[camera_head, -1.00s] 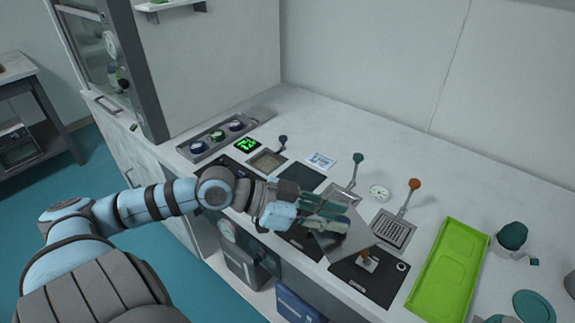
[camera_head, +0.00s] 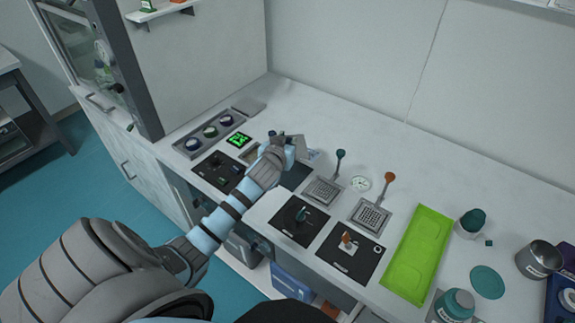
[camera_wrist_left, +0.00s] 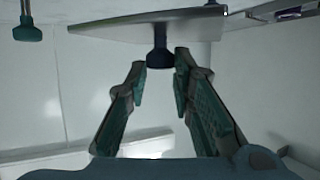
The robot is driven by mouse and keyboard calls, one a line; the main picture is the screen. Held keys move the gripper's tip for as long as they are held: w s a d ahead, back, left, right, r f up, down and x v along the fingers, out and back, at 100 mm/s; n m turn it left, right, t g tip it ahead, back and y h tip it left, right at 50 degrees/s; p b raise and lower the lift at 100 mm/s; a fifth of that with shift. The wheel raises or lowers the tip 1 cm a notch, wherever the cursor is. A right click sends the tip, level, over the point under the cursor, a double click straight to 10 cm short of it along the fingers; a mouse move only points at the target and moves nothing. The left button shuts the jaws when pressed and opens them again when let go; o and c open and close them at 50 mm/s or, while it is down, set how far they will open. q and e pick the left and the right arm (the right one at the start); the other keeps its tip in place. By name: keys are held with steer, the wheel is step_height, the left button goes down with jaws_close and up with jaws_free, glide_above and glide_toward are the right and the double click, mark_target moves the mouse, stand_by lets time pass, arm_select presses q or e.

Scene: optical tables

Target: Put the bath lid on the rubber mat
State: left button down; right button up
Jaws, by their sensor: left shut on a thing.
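The bath lid (camera_head: 301,147) is a flat grey plate, seen small behind my left gripper (camera_head: 284,139) in the head view. In the left wrist view the lid (camera_wrist_left: 150,20) spans the top with a dark knob (camera_wrist_left: 160,58) below it. The fingers of my left gripper (camera_wrist_left: 160,68) are on either side of that knob, and the lid is held up. The dark square rubber mat (camera_head: 296,177) lies on the bench just right of my left forearm, partly hidden by it. My right gripper is not in view.
Black panels (camera_head: 325,266) line the front edge. Mesh baskets (camera_head: 370,216) with upright handles stand right of the mat. A green tray (camera_head: 416,256) lies farther right. A grey rack with round items (camera_head: 190,145) is at the left. The back of the bench is clear.

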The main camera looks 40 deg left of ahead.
arm_select(q)
step_height(320, 180, down, 10)
steer(key=shift+f+b, duration=0.2)
steer(key=shift+b, duration=1.05)
steer(key=shift+r, duration=0.1)
steer(key=c, duration=1.4)
jaws_free()
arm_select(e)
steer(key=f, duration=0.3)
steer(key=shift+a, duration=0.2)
arm_select(q)
steer(key=p+v, duration=0.2)
steer(key=v, duration=1)
steer(key=shift+r, duration=0.15)
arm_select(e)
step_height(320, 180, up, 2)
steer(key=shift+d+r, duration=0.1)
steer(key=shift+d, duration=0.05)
